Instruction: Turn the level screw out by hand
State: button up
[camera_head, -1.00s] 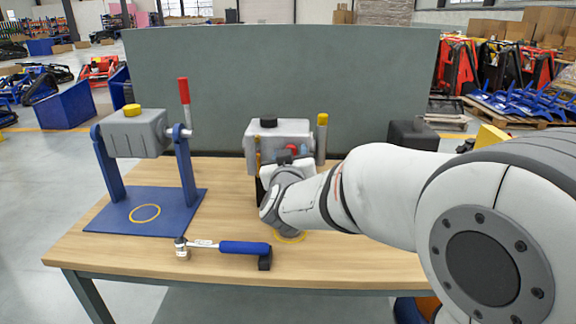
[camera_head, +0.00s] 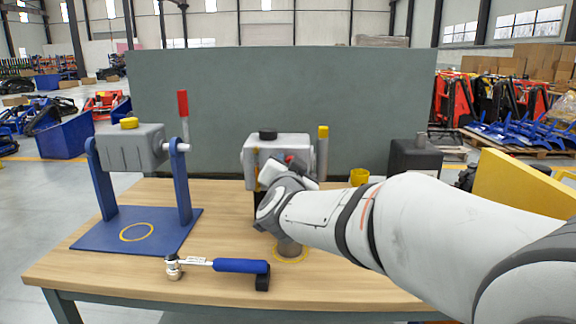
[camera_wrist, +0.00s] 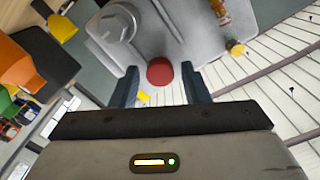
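A grey gear housing (camera_head: 262,150) with a black cap stands on the bench. In the wrist view its grey face (camera_wrist: 165,28) fills the top middle. A round red screw head (camera_wrist: 160,71) shows low on that face; I take it for the level screw. My gripper (camera_wrist: 162,88) is open, its two dark fingers to either side of the red head's line, with clear gaps. Whether the tips reach level with the head I cannot tell. In the head view my wrist hides the lower front of the housing and most of the gripper.
A wrench with a blue handle (camera_head: 238,266) lies at the bench's front. A second grey housing (camera_head: 130,150) hangs in a blue stand at left. A yellow cup (camera_head: 359,177) and dark box (camera_head: 412,157) are at right. A grey panel (camera_head: 280,90) closes the back.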

jog(key=c, duration=0.7)
jog(key=shift+o, duration=0.2)
jog(key=shift+r+n+p, duration=0.35)
jog(key=shift+n+p, duration=0.35)
jog(key=shift+p, duration=0.5)
jog(key=n+p, duration=0.5)
jog(key=shift+p, duration=0.4)
jog(key=n+p, duration=0.2)
jog(key=shift+f+n, duration=0.15)
jog(key=shift+n, duration=0.25)
jog(key=shift+f+n, duration=0.2)
jog(key=shift+n, duration=0.1)
